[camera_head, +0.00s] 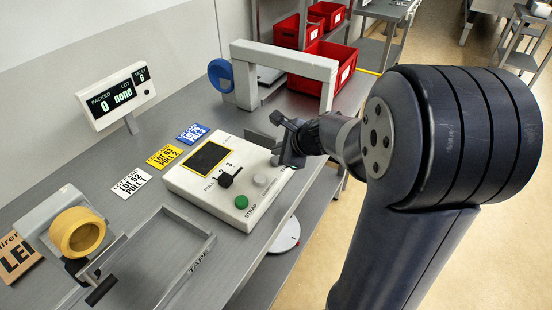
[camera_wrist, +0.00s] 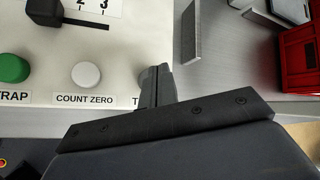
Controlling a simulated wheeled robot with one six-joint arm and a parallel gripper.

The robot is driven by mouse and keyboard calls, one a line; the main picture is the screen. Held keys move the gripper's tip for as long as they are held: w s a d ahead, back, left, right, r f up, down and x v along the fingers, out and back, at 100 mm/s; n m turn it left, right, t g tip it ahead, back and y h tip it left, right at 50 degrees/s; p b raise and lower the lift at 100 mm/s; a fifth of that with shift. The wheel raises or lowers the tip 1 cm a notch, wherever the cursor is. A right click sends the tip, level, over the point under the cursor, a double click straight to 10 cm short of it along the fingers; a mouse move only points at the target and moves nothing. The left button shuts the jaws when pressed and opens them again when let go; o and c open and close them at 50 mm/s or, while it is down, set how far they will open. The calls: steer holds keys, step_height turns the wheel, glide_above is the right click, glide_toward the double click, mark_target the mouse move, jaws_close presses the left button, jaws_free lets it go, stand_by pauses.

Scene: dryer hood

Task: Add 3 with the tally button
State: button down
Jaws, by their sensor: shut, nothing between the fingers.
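The cream control panel (camera_head: 215,205) lies on the bench. Its green STRAP button (camera_head: 241,202) is at the near end, also in the wrist view (camera_wrist: 12,68). The COUNT ZERO button (camera_head: 262,180) follows; it shows white in the wrist view (camera_wrist: 86,75). A label starting with "T" is partly covered beside my gripper (camera_wrist: 155,78), and its button is mostly hidden by the fingers. My gripper (camera_head: 288,150) is shut and empty, over that far end of the panel; contact cannot be told.
A black selector (camera_head: 226,180) marked with numbers stands on the panel. Blue, yellow and white lot cards (camera_head: 162,156) lie behind it. A tape dispenser (camera_head: 78,232) stands at left. A grey arch (camera_head: 285,60) and red bins (camera_head: 325,65) are beyond my gripper.

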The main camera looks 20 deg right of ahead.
steer(key=shift+f+b, duration=0.4)
steer(key=shift+f, duration=0.05)
steer(key=shift+f+b, duration=0.75)
steer(key=shift+f, duration=0.1)
stand_by(0.9)
steer(key=shift+r, duration=0.1)
steer(key=shift+r+p, duration=1.15)
steer(key=shift+r, duration=0.05)
steer(key=shift+r, duration=0.1)
step_height(320, 180, up, 5)
steer(key=p, duration=0.4)
steer(key=shift+p, duration=0.4)
